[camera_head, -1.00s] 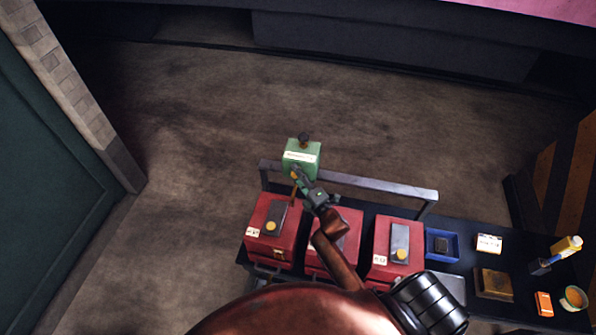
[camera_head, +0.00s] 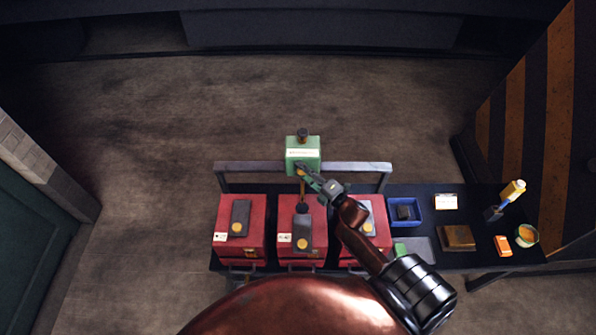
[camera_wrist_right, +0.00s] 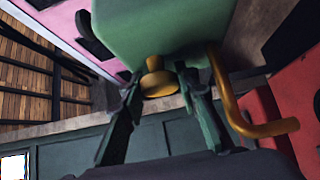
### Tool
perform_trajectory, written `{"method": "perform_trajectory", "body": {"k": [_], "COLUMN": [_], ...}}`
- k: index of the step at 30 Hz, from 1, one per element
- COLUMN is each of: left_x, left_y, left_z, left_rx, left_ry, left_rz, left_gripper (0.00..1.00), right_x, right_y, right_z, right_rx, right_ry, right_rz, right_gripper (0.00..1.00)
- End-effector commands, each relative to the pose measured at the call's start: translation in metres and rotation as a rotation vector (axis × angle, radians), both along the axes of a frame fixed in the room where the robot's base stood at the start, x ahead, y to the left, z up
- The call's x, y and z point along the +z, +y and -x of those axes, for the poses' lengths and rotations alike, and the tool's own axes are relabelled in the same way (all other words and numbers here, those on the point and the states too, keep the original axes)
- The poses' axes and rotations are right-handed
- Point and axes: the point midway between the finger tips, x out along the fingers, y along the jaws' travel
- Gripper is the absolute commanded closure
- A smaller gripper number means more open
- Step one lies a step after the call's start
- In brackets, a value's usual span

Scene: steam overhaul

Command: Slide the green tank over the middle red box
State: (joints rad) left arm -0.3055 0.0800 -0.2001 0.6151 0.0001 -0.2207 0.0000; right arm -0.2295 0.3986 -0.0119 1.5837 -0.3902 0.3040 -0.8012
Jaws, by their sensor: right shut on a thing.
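The green tank (camera_head: 303,153) has a white label, a dark cap on top and a brass knob. My right gripper (camera_head: 306,174) is shut on the tank at its knob; the wrist view shows the brass knob (camera_wrist_right: 156,80) between the fingers and a bent brass pipe (camera_wrist_right: 238,112) beside it. In the head view the tank appears just beyond the middle red box (camera_head: 288,218), in line with it, overlapping the rail; its exact height is unclear. The middle box has a grey plate with a yellow knob and a dark round fitting at its far side. My left gripper is out of view.
The left red box (camera_head: 258,228) and the right red box (camera_head: 380,212), partly behind my arm, flank it closely. A grey rail (camera_head: 240,168) runs along the bench's far edge. A blue tray (camera_head: 428,219), brown block (camera_head: 457,237), brush and cup stand to the right.

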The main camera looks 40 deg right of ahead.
Motion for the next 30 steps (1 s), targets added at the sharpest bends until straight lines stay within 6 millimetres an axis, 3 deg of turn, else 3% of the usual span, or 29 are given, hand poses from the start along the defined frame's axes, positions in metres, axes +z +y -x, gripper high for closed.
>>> {"method": "perform_trajectory", "body": {"k": [7,8,15,25,30], "left_x": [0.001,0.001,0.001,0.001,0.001], "left_y": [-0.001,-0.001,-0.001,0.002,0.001], "left_z": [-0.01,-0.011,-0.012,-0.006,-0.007], "left_rx": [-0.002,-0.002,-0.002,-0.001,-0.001], "left_ry": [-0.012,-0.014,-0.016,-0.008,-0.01], "left_rz": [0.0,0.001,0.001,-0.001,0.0], "left_gripper": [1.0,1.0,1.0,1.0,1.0], "right_x": [-0.002,-0.002,-0.001,-0.001,-0.001], "right_y": [-0.001,-0.001,0.0,-0.001,-0.004], "right_z": [0.001,0.0,0.0,0.003,0.026], "right_rx": [-0.003,-0.003,-0.001,-0.002,-0.002], "right_ry": [0.003,0.003,0.002,0.002,0.003], "right_rz": [-0.001,-0.001,-0.001,0.0,0.0], "right_gripper": [1.0,0.7,0.54,0.54,0.54]}}
